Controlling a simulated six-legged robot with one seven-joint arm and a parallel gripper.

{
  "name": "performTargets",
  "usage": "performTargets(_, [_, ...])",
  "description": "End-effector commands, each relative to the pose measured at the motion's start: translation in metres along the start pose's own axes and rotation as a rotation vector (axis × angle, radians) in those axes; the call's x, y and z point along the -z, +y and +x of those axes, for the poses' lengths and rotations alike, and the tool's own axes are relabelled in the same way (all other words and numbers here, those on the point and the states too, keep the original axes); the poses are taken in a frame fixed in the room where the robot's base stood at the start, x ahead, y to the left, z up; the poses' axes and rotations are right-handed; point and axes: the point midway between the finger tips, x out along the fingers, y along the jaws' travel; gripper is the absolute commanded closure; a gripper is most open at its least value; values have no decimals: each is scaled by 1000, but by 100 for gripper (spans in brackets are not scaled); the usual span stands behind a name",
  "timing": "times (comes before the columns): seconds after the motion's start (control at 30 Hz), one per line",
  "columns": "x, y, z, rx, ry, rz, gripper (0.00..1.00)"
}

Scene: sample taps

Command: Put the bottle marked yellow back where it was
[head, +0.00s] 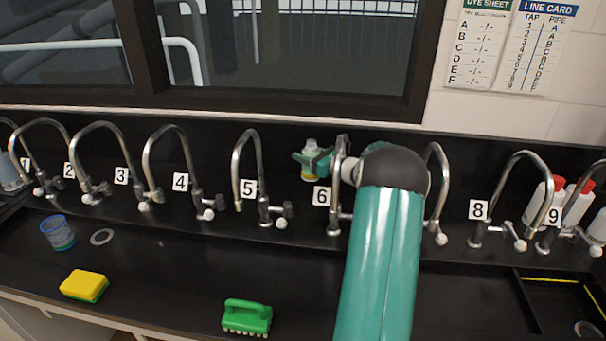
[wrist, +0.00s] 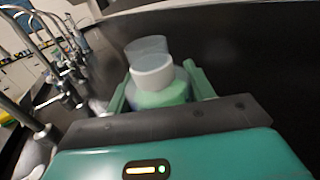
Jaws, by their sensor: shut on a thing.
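My gripper (head: 311,160) is shut on a small bottle (head: 309,174), between taps 5 and 6 near the dark back panel. The bottle has a white cap and a yellowish band low on its body. In the wrist view the bottle (wrist: 160,92) sits between the two green fingers, its white cap toward the camera and its body pale green. A clear rounded shape (wrist: 146,47) shows just behind the cap; I cannot tell what it is. The bottle's base is hidden in the wrist view.
A row of curved taps, such as tap 5 (head: 262,180), lines the black sink. White red-capped bottles (head: 541,203) stand at the right. The sink between sponge and brush is clear.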

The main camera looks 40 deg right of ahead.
Motion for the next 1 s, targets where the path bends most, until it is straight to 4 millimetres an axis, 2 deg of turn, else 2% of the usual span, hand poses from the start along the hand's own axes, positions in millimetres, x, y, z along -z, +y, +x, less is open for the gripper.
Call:
performTargets(0.43, [54, -1, 0, -1, -1, 1, 81])
performTargets(0.87, [60, -4, -1, -1, -3, -2, 81])
performTargets(0.9, [60, -4, -1, -1, -2, -2, 39])
performTargets(0.97, [60, -4, -1, -1, -2, -2, 27])
performTargets(1.0, [60, -4, -1, -1, -2, -2, 25])
